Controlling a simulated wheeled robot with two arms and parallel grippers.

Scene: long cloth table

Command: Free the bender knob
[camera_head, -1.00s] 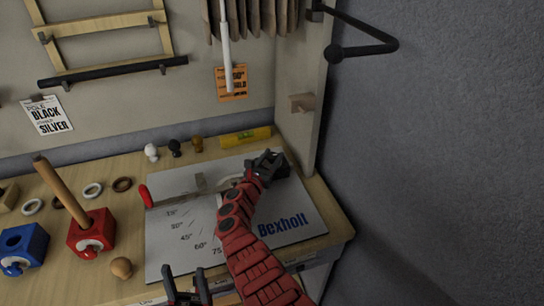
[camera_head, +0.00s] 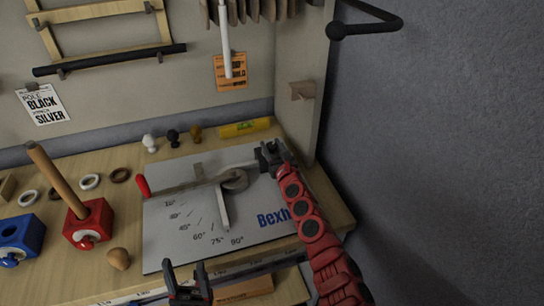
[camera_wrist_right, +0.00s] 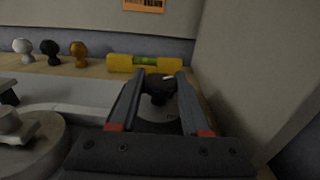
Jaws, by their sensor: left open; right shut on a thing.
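The bender is a grey plate (camera_head: 165,235) with angle marks and the blue name "Bexholt", lying on the wooden bench. It carries a round hub (camera_head: 234,180), metal arms and a red-ended lever (camera_head: 143,186). My right gripper (camera_head: 270,152) is at the plate's far right corner. In the right wrist view, its fingers (camera_wrist_right: 158,95) are shut on a black knob (camera_wrist_right: 158,84), whose lower part and base are partly hidden between them. My left gripper (camera_head: 187,282) is open and empty at the bench's front edge.
White (camera_head: 149,142), black (camera_head: 173,138) and brown (camera_head: 196,133) knobs stand behind the plate, beside a yellow level (camera_head: 246,127). A red block (camera_head: 88,224) with a wooden rod and a blue block (camera_head: 22,240) stand left. A side panel (camera_head: 305,120) rises close to my right gripper.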

